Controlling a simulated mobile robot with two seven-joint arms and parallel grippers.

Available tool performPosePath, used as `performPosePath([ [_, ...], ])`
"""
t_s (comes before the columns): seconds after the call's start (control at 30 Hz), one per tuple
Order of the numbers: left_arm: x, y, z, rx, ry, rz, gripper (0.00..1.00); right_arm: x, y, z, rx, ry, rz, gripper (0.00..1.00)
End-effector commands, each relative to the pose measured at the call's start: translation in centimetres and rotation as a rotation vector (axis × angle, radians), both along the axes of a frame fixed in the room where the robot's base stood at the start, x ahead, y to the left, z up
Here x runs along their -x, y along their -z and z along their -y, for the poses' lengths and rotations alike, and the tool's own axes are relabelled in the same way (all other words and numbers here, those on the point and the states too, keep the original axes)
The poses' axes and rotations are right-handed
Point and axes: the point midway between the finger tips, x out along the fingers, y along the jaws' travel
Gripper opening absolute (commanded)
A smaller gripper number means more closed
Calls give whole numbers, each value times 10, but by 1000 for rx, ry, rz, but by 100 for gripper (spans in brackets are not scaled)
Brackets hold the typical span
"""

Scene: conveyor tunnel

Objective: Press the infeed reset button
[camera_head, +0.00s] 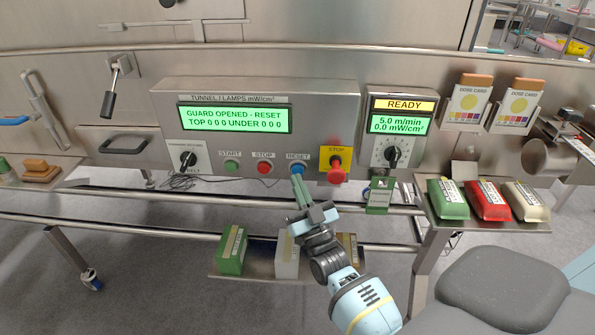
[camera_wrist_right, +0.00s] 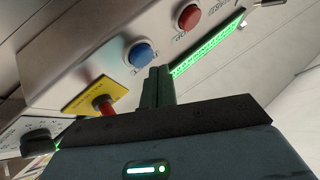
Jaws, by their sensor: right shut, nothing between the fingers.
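The blue button labelled RESET (camera_head: 297,168) is on the steel control panel, between the red STOP button (camera_head: 264,168) and the red emergency stop on its yellow plate (camera_head: 336,164). The display (camera_head: 235,118) reads "GUARD OPENED - RESET". My right gripper (camera_head: 298,182) is shut and empty, its fingertips just below the blue button in the head view. In the right wrist view the blue button (camera_wrist_right: 140,55) shows beyond and left of the shut fingers (camera_wrist_right: 158,75). I cannot tell whether they touch it. My left gripper is not in view.
A green START button (camera_head: 232,166) is further left. A second panel (camera_head: 400,130) reading READY stands to the right. A shelf with green, red and cream packs (camera_head: 490,200) is at the right. A lower shelf holds several packs (camera_head: 232,250). Steel rails run below the panel.

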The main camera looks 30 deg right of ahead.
Motion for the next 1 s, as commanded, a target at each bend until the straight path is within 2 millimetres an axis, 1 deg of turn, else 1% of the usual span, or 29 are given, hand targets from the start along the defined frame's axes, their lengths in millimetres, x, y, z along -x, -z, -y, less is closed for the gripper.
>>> performPosePath([
  [0.37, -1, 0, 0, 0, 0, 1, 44, 0, 0, 0, 0, 0, 0, 0],
  [0.7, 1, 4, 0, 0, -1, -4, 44, -7, 0, 5, 0, 0, -1, 0],
  [1.0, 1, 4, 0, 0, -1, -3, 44, -7, 0, 5, 0, 0, 0, 0],
])
